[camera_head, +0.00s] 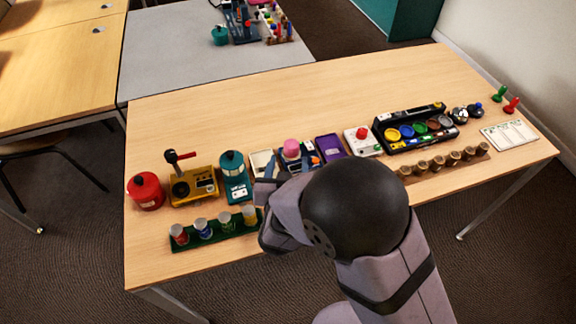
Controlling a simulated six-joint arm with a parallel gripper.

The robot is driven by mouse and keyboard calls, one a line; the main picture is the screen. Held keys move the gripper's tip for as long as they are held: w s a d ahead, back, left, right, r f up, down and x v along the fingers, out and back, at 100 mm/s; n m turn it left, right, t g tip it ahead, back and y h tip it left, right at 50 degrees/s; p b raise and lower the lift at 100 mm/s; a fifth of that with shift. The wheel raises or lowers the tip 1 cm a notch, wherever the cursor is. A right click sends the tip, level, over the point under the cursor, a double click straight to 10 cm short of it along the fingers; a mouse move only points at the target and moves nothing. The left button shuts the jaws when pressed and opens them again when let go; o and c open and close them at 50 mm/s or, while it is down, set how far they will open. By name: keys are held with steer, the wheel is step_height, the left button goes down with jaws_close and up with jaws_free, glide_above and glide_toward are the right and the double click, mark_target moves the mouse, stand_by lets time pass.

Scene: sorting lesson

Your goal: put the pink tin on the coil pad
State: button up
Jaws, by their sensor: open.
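A pink tin (291,148) shows just beyond my gripper, near the middle of the table, on or against a dark purple-blue unit (296,165). My gripper (270,180) is open, low over the table on the near side of the pink tin. My arm hides much of it, and I cannot tell whether it touches anything. A yellow unit (205,184) with a dark round coil-like part and a red-handled lever stands to the left. It may be the coil pad, but I cannot tell for sure.
A green rack of jars (215,232) is in front. A purple tray (331,148), red-button box (362,141) and black paint tray (415,128) stand right. The table's back is clear.

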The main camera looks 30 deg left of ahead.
steer(key=shift+s+d+r, duration=0.1)
steer(key=shift+s+d, duration=0.05)
steer(key=shift+s, duration=0.1)
steer(key=w+d+g, duration=0.1)
steer(key=d, duration=0.1)
steer(key=w+d+g, duration=0.1)
steer(key=d, duration=0.2)
steer(key=w+d+f+m+g, duration=0.1)
steer(key=w+d, duration=0.1)
steer(key=shift+d+h, duration=0.2)
steer(key=shift+h, duration=0.1)
steer(key=d+g, duration=0.1)
steer(key=d, duration=0.3)
steer(key=d+g+h, duration=0.1)
steer(key=d, duration=0.2)
steer(key=shift+s+d+f+m+g, duration=0.15)
steer(key=shift+d+m+g, duration=0.15)
steer(key=shift+d+m, duration=0.1)
steer(key=s+d+m+g+h, duration=0.1)
steer(key=s+d+g, duration=0.2)
steer(key=s+d, duration=0.4)
steer(key=s+d+r+m+g+h, duration=0.1)
steer(key=s+d, duration=0.7)
steer(key=d, duration=0.8)
steer(key=g+h, duration=0.1)
steer(key=g, duration=0.1)
steer(key=shift+m+g, duration=0.4)
steer(key=shift+s+d, duration=0.1)
step_height(320, 180, up, 10)
steer(key=p, duration=1)
